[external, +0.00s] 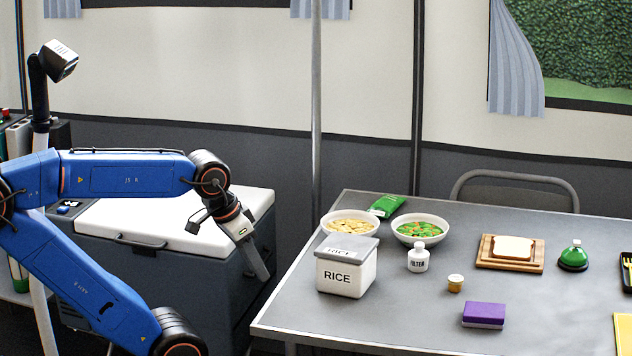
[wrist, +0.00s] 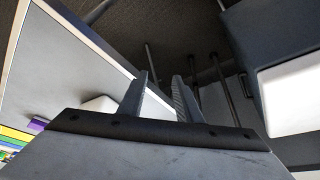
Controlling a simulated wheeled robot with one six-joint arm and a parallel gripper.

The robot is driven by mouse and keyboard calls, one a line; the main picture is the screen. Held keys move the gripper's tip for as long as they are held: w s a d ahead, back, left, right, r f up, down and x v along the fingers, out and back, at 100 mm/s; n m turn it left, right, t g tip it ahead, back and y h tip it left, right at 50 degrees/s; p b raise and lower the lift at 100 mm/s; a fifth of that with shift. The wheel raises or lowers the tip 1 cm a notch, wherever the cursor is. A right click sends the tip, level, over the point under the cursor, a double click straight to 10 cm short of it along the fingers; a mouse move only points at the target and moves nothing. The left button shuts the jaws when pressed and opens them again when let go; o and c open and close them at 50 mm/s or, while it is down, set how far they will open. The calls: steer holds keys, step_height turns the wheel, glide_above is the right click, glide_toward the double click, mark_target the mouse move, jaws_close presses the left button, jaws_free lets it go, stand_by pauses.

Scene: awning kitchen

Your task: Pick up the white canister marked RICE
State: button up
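The white canister marked RICE (external: 346,275) stands upright near the left edge of the table, with a grey lid that also carries lettering. My gripper (external: 259,266) is to the left of the canister, off the table's left edge, pointing down and apart from it. In the wrist view my gripper (wrist: 162,78) shows two separated fingers with nothing between them. A pale block (wrist: 100,103) shows partly behind the left finger there; I cannot tell for sure that it is the canister.
A bowl of yellow food (external: 350,226) stands close behind the canister. A bowl of greens (external: 420,230), a FILTER bottle (external: 418,257), a small jar (external: 455,284) and a purple box (external: 484,315) are to the right. A white-lidded cooler (external: 150,215) stands left of the table (external: 400,325).

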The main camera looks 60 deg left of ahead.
steer(key=shift+o, duration=0.6)
steer(key=o, duration=1.6)
steer(key=shift+o, duration=0.2)
steer(key=m+g+h, duration=0.3)
steer(key=m, duration=0.7)
glide_toward(341, 243)
steer(key=shift+s+r, duration=0.25)
steer(key=shift+w+d, duration=0.1)
steer(key=shift+w, duration=0.05)
steer(key=x, duration=1.1)
steer(key=shift+w+x, duration=0.15)
steer(key=shift+x, duration=1.4)
steer(key=shift+w+x, duration=0.15)
steer(key=shift+x, duration=1.4)
steer(key=shift+f, duration=0.1)
